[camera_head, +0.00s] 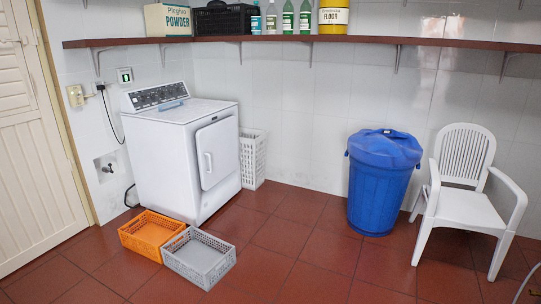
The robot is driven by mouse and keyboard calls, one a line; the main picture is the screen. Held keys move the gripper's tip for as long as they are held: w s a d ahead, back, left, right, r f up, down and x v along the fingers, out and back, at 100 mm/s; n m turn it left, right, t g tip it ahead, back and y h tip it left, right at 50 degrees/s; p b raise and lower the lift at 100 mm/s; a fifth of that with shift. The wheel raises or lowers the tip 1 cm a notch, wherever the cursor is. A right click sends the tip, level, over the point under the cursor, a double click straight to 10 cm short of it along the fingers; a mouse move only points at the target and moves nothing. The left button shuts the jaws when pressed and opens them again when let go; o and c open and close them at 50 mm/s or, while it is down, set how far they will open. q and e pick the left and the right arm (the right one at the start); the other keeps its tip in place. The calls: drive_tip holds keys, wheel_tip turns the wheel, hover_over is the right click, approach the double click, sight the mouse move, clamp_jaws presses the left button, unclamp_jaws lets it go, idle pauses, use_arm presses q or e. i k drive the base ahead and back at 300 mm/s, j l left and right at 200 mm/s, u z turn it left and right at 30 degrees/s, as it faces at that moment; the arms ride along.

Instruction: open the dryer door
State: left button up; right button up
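A white dryer (186,150) stands against the left part of the back wall, with a dark control panel (157,95) along its top rear. Its door (217,152) is on the side facing right and front, and looks closed. A white handle (208,162) sits at the door's left edge. Neither of my grippers shows in the head view.
An orange crate (150,233) and a grey crate (198,257) lie on the floor in front of the dryer. A blue bin (381,185) and a white chair (466,190) are at right. The tiled floor (290,250) between is clear.

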sight(218, 147)
drive_tip(key=i+z, duration=0.15)
drive_tip(key=i, duration=1.6)
drive_tip(key=i+l+u, duration=0.1)
drive_tip(key=i, duration=1.7)
